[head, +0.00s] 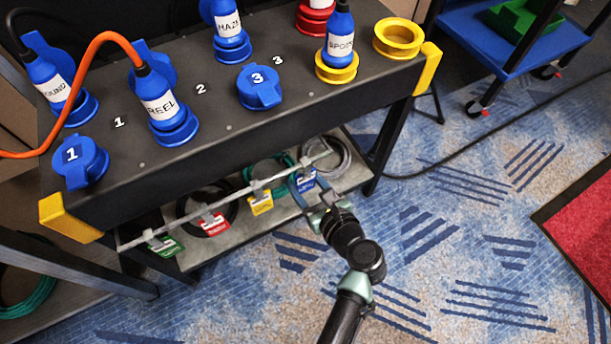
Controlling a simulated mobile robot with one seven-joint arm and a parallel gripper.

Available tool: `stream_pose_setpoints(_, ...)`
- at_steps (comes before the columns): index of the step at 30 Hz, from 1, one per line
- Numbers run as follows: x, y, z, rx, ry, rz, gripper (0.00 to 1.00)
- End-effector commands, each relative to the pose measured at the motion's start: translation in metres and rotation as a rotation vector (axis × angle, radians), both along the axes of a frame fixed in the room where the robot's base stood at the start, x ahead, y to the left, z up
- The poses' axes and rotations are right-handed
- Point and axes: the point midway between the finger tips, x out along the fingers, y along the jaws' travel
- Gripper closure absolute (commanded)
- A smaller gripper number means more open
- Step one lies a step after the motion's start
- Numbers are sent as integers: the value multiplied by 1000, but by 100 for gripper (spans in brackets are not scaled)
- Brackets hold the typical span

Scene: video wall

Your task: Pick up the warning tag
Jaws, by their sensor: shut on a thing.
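Several small tags hang by grey clips from a thin rail (225,192) along the front of the lower shelf. From left to right they are a green tag (168,247), a red tag (213,222), a yellow tag (261,202) and a blue tag (305,182). My gripper (313,195) is at the blue tag, at the right end of the row, and its fingers are shut on the tag's lower part. The blue tag is still up against its clip and the rail. The fingertips partly hide its lower edge.
Coiled cables (207,208) lie on the lower shelf behind the tags. Above is a dark panel (215,115) with blue, yellow and red connectors and an orange cable (92,55). A blue cart (510,40) stands at back right. Patterned carpet (450,230) is open to the right.

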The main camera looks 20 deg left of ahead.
Motion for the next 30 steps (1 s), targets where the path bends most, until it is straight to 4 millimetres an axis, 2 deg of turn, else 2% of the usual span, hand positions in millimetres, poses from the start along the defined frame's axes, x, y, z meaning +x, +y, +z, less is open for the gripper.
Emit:
stream_pose_setpoints(1, 0, 0, 0, 0, 0, 0, 85)
stream_pose_setpoints(3, 0, 0, 0, 0, 0, 0, 96)
stream_pose_setpoints(12, 0, 0, 2, 0, 0, 0, 97)
stream_pose_setpoints(19, 0, 0, 20, 1, -1, 0, 97)
stream_pose_setpoints(23, -17, -22, 18, 1, 4, -6, 97)
stream_pose_setpoints(30, -59, -77, 19, 2, 4, -8, 97)
